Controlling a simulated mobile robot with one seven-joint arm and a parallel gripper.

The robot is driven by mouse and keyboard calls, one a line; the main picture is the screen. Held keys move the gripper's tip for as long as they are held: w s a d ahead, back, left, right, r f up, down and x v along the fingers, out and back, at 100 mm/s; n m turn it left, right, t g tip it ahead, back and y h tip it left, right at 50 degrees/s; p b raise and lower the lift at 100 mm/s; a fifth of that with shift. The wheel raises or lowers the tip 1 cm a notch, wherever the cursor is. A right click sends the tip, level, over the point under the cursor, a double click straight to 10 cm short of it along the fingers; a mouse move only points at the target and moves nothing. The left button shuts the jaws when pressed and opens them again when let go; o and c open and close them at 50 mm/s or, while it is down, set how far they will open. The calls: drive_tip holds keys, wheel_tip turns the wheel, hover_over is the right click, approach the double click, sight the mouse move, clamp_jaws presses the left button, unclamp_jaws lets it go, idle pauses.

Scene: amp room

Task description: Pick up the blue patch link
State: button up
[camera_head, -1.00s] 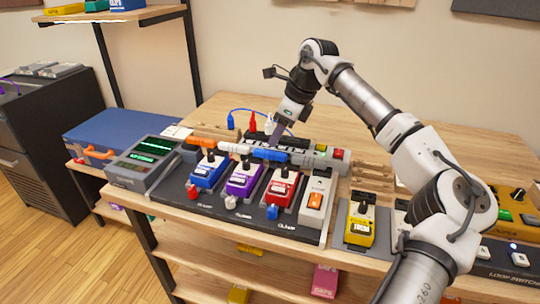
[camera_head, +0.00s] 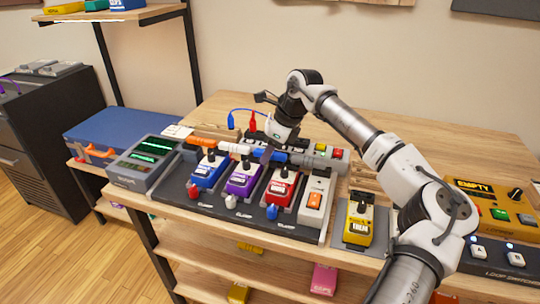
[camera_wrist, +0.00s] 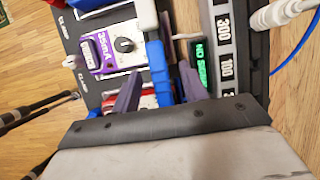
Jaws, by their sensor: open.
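The blue patch link (camera_head: 279,157) is a short blue bar in a row of links behind the pedals, between a white link (camera_head: 240,148) and a grey link (camera_head: 300,159). My gripper (camera_head: 266,154) points down over the blue link and partly covers it. In the wrist view, my gripper (camera_wrist: 159,71) is open, with one finger on each side of the blue link (camera_wrist: 157,58). The fingers are low beside it; I cannot tell whether either touches it. The white link (camera_wrist: 147,14) continues its line.
Blue (camera_head: 208,172), purple (camera_head: 244,179) and red (camera_head: 282,186) pedals stand close in front on a dark board. An orange link (camera_head: 201,141) lies left. A black unit with a lit green display (camera_wrist: 198,55) is close behind. The wooden table behind is mostly clear.

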drive_tip(key=shift+f, duration=0.25)
idle(0.3)
clamp_jaws()
drive_tip(key=shift+r, duration=0.1)
